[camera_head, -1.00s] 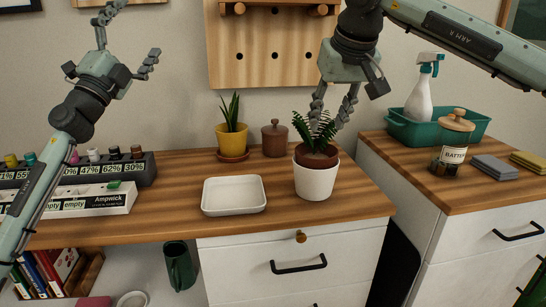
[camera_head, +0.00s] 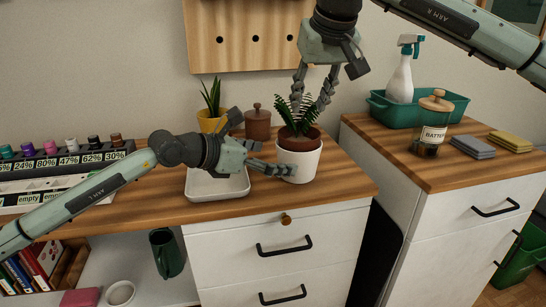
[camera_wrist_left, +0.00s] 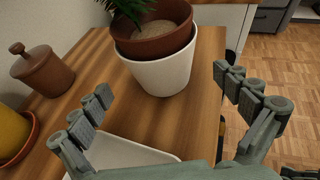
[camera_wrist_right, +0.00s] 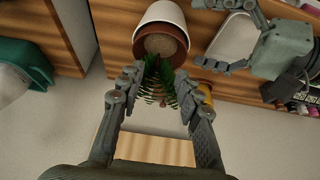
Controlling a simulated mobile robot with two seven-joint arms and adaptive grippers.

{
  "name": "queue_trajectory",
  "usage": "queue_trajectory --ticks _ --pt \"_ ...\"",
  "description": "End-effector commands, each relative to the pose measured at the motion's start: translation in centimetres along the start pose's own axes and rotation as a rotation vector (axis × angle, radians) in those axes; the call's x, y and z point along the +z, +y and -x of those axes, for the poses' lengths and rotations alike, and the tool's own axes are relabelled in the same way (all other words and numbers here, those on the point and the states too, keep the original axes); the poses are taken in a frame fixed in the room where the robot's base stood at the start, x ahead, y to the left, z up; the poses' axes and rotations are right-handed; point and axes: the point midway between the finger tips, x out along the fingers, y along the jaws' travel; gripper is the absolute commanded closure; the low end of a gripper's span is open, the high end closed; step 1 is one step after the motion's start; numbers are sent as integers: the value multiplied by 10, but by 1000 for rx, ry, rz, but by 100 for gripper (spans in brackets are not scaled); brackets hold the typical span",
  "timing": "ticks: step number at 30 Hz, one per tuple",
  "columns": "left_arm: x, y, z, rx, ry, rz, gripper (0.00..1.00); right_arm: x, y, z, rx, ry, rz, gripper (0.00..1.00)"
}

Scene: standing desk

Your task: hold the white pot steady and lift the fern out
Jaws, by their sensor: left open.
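The white pot (camera_head: 306,167) stands upright on the wooden desk, with a brown inner pot (camera_head: 301,139) in its mouth. The fern (camera_head: 291,112) grows from the inner pot. My left gripper (camera_head: 270,157) is open at the white pot's left side. In the left wrist view the white pot (camera_wrist_left: 160,75) lies ahead, between and just beyond the spread fingertips. My right gripper (camera_head: 314,98) points down from above, open. In the right wrist view its fingers stand apart on either side of the fern's leaves (camera_wrist_right: 160,85), above the brown inner pot (camera_wrist_right: 162,45).
A white tray (camera_head: 205,190) lies under my left forearm. A yellow pot (camera_head: 209,121) and a brown lidded jar (camera_head: 258,122) stand behind it. On the right cabinet are a green bin (camera_head: 455,105), a spray bottle (camera_head: 401,80) and a battery jar (camera_head: 431,125).

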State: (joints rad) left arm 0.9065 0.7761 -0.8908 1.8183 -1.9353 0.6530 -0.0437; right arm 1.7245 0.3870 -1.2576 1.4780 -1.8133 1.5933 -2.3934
Motion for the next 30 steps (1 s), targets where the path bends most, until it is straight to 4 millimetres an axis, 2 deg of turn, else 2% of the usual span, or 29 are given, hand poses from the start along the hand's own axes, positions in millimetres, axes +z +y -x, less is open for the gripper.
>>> queue_trajectory --ticks 15,20,27,28,30 --pt "-2 0 -68 0 7 -7 0 0 0 0 0 0 0 66" --pt "-2 0 -76 2 6 -7 0 0 0 0 0 0 0 66" --pt "-2 0 -77 1 6 -7 0 0 0 0 0 0 0 66" --pt "-2 0 -77 1 6 -7 1 0 0 0 0 0 0 66" --pt "-2 0 -77 1 6 -7 10 0 0 0 0 0 0 66"
